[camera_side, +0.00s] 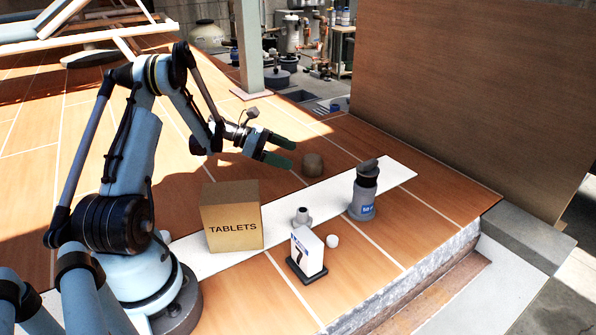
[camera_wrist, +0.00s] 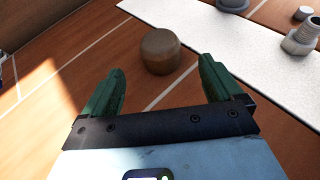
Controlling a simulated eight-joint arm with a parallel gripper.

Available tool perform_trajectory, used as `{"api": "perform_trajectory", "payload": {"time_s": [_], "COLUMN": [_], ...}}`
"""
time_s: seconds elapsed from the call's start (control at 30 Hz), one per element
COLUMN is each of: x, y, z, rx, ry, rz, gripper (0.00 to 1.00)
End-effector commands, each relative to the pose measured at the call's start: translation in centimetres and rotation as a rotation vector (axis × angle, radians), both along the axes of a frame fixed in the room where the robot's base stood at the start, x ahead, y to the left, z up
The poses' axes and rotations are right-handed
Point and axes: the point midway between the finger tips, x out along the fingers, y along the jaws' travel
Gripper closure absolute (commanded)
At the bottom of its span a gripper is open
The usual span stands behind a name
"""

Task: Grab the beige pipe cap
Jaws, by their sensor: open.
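The beige pipe cap (camera_side: 313,165), a short brownish cylinder with a rounded top edge, stands on the wooden deck just behind the white strip. In the wrist view the cap (camera_wrist: 161,51) lies ahead of the fingertips, near the middle between them. My gripper (camera_side: 285,152) has green fingers, spread apart and empty. In the side view it is above and to the left of the cap, pointing toward it. No finger appears to touch the cap.
A white box on a dark base (camera_side: 307,254) and a small white piece (camera_side: 332,241) stand in front. Deck around the cap is clear.

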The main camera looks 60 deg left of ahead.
Motion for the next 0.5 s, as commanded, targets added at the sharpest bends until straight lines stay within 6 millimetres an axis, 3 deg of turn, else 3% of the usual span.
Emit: {"api": "perform_trajectory", "payload": {"time_s": [0.1,0.5], "x": [1.4,4.2], "y": [-1.2,-3.5], "z": [-0.8,-2.1], "rx": [0.001,0.002], "ry": [0.000,0.000], "rz": [-0.003,-0.003], "gripper": [0.07,0.07]}}
